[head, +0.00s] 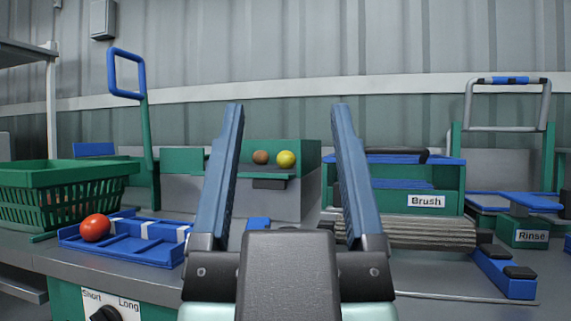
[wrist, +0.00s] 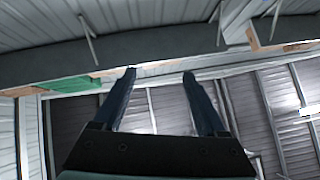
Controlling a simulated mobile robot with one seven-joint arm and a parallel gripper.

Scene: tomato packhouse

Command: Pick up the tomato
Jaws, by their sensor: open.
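A red tomato (head: 96,228) rests at the left end of a blue tray (head: 150,250) on the grey bench in the head view. My gripper (head: 287,108) is open and empty, with its two blue fingers pointing up in the middle of the head view. It is to the right of the tomato and well apart from it. In the wrist view my gripper (wrist: 160,75) also shows open, with only the roof and walls beyond it. The tomato is not in the wrist view.
A green crate (head: 65,174) with reddish contents stands behind the tomato at the left. A brown ball (head: 261,157) and a yellow ball (head: 286,159) sit in a green-walled unit behind my fingers. The "Brush" (head: 427,201) and "Rinse" (head: 532,236) stations stand at the right.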

